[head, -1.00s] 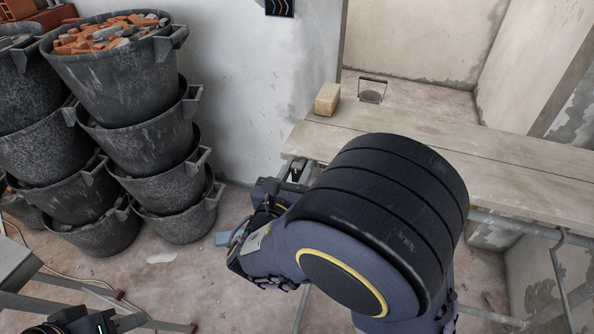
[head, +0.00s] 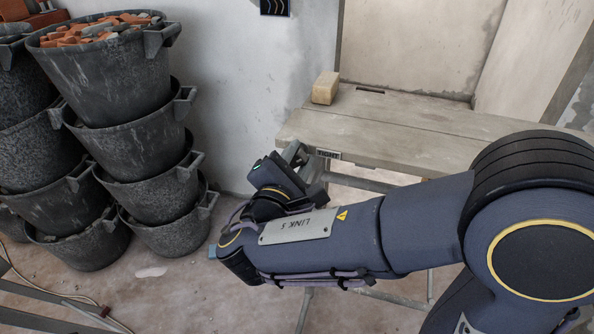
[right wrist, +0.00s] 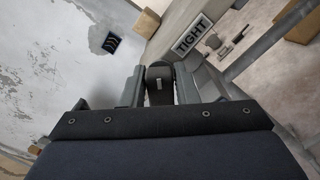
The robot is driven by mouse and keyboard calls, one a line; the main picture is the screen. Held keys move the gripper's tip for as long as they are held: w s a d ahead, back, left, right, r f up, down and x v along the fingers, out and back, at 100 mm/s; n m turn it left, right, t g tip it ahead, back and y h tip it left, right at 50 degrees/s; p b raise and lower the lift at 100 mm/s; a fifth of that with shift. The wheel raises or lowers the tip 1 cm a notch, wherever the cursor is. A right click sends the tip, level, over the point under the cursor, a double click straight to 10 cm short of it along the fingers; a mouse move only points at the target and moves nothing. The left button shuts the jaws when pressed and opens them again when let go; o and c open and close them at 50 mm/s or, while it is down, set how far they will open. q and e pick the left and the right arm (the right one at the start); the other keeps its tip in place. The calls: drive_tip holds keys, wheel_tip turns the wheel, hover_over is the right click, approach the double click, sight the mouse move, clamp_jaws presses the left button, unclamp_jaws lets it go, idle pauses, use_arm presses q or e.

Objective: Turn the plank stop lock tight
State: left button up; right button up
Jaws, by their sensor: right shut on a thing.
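The plank stop lock sits at the left end of the scaffold under the planks (head: 420,125). In the right wrist view its dark rounded handle (right wrist: 158,80), with a small pale mark, lies between the two fingers of my right gripper (right wrist: 159,90). The gripper is shut on it. A white label reading TIGHT (head: 328,154) is beside the gripper on the plank end; it also shows in the right wrist view (right wrist: 192,33). In the head view my right gripper (head: 308,175) largely hides the lock. My left gripper is not in view.
Stacks of black buckets (head: 110,80) filled with rubble stand at the left by the wall. A pale block (head: 325,88) lies on the planks' far left corner. Scaffold tubes (head: 365,182) run beneath the planks. Floor between buckets and scaffold is mostly clear.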

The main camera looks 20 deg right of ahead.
drive_tip(key=m+b, duration=0.3)
drive_tip(key=b, duration=0.1)
drive_tip(key=f+m+b, duration=0.1)
drive_tip(key=m+b, duration=0.2)
drive_tip(key=b, duration=0.2)
drive_tip(key=shift+s+d+f+m, duration=0.1)
drive_tip(key=shift+m, duration=0.3)
drive_tip(key=shift+m+b, duration=0.9)
drive_tip(key=shift+b, duration=0.25)
drive_tip(key=shift+r, duration=0.2)
drive_tip(key=o, duration=0.9)
drive_tip(key=v, duration=0.7)
drive_tip(key=shift+s+a+p, duration=0.25)
drive_tip(key=shift+s+p, duration=0.05)
drive_tip(key=shift+s, duration=0.05)
